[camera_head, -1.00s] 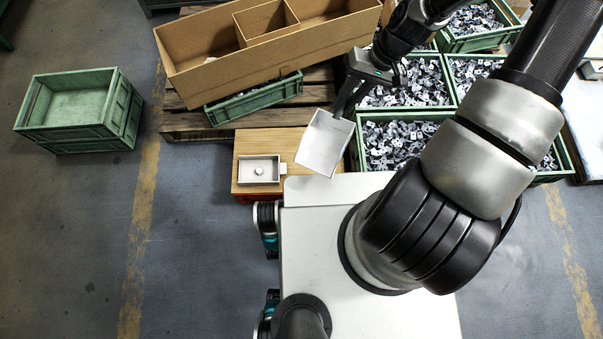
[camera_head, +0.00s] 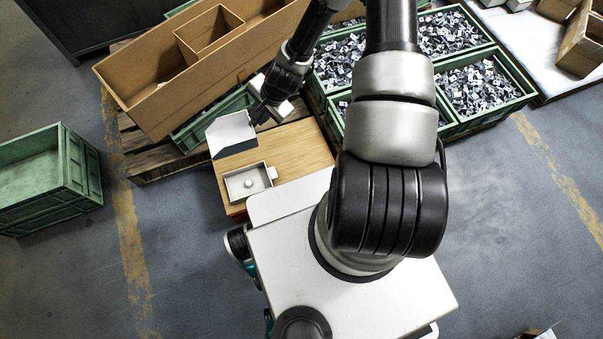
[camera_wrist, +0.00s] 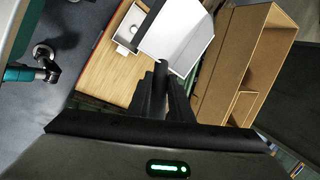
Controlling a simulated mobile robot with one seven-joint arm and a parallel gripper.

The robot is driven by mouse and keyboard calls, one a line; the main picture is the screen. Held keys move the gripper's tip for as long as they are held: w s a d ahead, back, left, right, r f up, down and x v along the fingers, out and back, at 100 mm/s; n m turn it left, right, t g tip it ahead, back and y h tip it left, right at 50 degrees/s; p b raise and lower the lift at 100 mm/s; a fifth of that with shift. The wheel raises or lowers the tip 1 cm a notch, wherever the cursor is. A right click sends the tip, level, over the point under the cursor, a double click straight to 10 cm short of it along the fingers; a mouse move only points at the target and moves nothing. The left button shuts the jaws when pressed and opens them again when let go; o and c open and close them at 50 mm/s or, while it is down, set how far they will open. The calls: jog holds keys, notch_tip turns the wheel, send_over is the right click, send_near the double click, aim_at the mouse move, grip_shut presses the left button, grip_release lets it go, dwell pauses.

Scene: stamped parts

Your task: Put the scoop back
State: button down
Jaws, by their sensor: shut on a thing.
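The scoop (camera_head: 231,134) is a pale, flat-bottomed pan. My gripper (camera_head: 262,108) is shut on the scoop at its handle end and holds it near the far left part of a wooden-topped stand (camera_head: 306,150). Whether the scoop touches the wood I cannot tell. A small pale tray (camera_head: 262,169) with a round knob inside lies on the stand's near left part, just in front of the scoop. In the wrist view the scoop (camera_wrist: 180,38) extends beyond my dark fingers (camera_wrist: 163,90) and partly covers the small tray (camera_wrist: 124,36).
A large cardboard box (camera_head: 150,95) with a divider lies behind the scoop, above a green crate (camera_head: 190,136) on a pallet. Green crates of stamped parts (camera_head: 470,90) stand at the back right. An empty green crate (camera_head: 45,190) is at the left. Floor between is clear.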

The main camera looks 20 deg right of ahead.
notch_tip(320, 180, down, 18)
jog(key=d+m+h+b, duration=0.1)
jog(key=m+h+b, duration=0.4)
jog(key=m, duration=0.5)
jog(key=s+d+f+m+g+b, duration=0.1)
jog(key=s+d+f+m+b, duration=0.1)
jog(key=f, duration=0.6)
jog(key=s+d+f+m+g+h+b, duration=0.1)
jog(key=s+d+f+m+b, duration=0.2)
jog(key=f, duration=0.6)
jog(key=s+d+f+m+g+h+b, duration=0.1)
jog(key=s+d+f+m+b, duration=0.1)
jog(key=f+m+b, duration=0.4)
notch_tip(320, 180, down, 2)
jog(key=shift+s+d+f+m, duration=0.2)
jog(key=shift+s+d+m, duration=0.2)
jog(key=shift+d+m, duration=0.4)
jog(key=shift+d, duration=0.1)
jog(key=c, duration=2)
grip_release()
jog(key=shift+f+b, duration=0.1)
jog(key=shift+b, duration=0.2)
jog(key=o, duration=0.4)
